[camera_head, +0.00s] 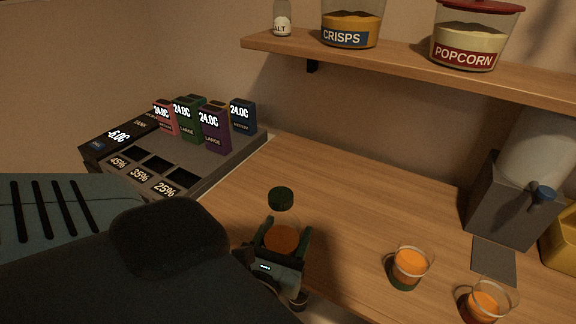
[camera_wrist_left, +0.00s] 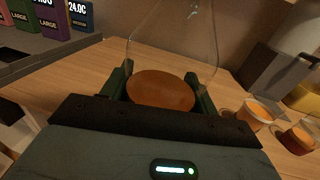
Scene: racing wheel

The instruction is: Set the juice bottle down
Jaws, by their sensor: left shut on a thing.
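The juice bottle (camera_head: 284,222) is clear, with a dark green cap and orange juice in its lower part. My left gripper (camera_head: 285,243) is shut on it, with one finger on each side. In the left wrist view the bottle (camera_wrist_left: 165,88) stands between the two dark green fingers of the gripper (camera_wrist_left: 162,88), and its top is cut off. The bottle is about upright over the wooden counter (camera_head: 340,190). Its base is hidden behind the gripper, so I cannot tell whether it touches the counter. My right gripper is not in view.
Two glasses of orange juice (camera_head: 408,268) (camera_head: 487,300) stand to the right. A grey dispenser (camera_head: 510,200) is at the far right. A grey unit with coloured boxes (camera_head: 215,130) is at the back left. A shelf (camera_head: 400,65) with jars hangs above. The counter behind the bottle is clear.

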